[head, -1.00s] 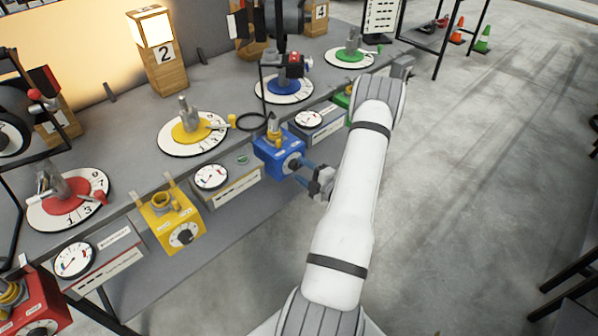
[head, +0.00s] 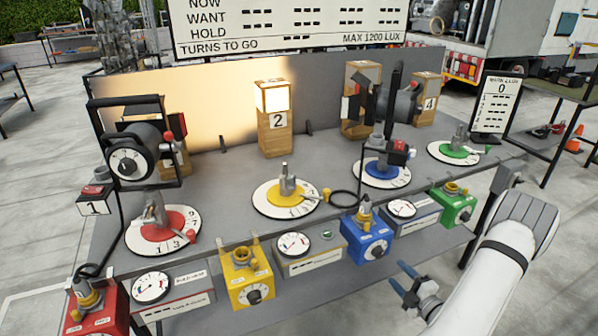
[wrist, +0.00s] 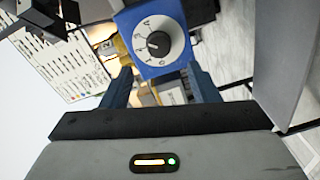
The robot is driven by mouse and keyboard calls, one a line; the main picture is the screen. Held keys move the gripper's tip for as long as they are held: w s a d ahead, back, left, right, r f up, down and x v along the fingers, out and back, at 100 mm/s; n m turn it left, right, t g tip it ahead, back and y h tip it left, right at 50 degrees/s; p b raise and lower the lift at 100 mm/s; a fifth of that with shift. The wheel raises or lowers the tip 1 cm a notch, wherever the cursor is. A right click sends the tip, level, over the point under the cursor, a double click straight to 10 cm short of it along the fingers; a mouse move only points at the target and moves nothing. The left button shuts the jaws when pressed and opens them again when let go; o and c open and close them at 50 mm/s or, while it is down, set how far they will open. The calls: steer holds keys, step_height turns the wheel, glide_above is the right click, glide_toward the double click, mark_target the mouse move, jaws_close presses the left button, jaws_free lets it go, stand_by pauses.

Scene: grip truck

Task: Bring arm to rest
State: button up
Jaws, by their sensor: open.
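My gripper (head: 396,274) is open and empty, with two blue fingers, just in front and to the right of the blue box (head: 367,238) at the table's front edge. In the wrist view, the blue box (wrist: 152,38) with its numbered dial (wrist: 158,44) shows between and beyond the fingers (wrist: 162,88). The fingers appear apart from the box. My white arm comes in from the lower right of the head view.
A yellow box (head: 248,280), a red box (head: 97,308) and a green box (head: 454,206) also line the table's front edge. Numbered discs, lamps and a cable stand on the table (head: 225,185). Floor to the right (head: 570,215) is open.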

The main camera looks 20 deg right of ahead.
steer(key=w+a+r+n+g+y, duration=0.2)
steer(key=a+r+n+g+y, duration=0.25)
steer(key=a+r+n, duration=0.4)
steer(key=w+a+r+n+g+y, duration=0.2)
steer(key=a+r+n+g+y, duration=0.3)
steer(key=a+n, duration=0.7)
steer(key=s+a+r+n+g+h, duration=0.1)
steer(key=s+a+r+n+g, duration=0.15)
steer(key=s+a+n, duration=0.35)
steer(key=s+a+r+n+g+h, duration=0.1)
steer(key=a+r+n+g, duration=0.1)
steer(key=a+n+g, duration=0.45)
steer(key=s+r+n+t+h, duration=0.2)
steer(key=s+r+n+h, duration=0.2)
steer(key=n, duration=0.7)
steer(key=s+r+n+t+h, duration=0.1)
steer(key=s+r+n+h, duration=0.3)
steer(key=n, duration=0.7)
steer(key=shift+s+n+t+h, duration=0.3)
steer(key=shift+n+t+h, duration=0.1)
steer(key=shift+h, duration=0.25)
steer(key=shift+d, duration=0.1)
steer(key=shift+c, duration=0.3)
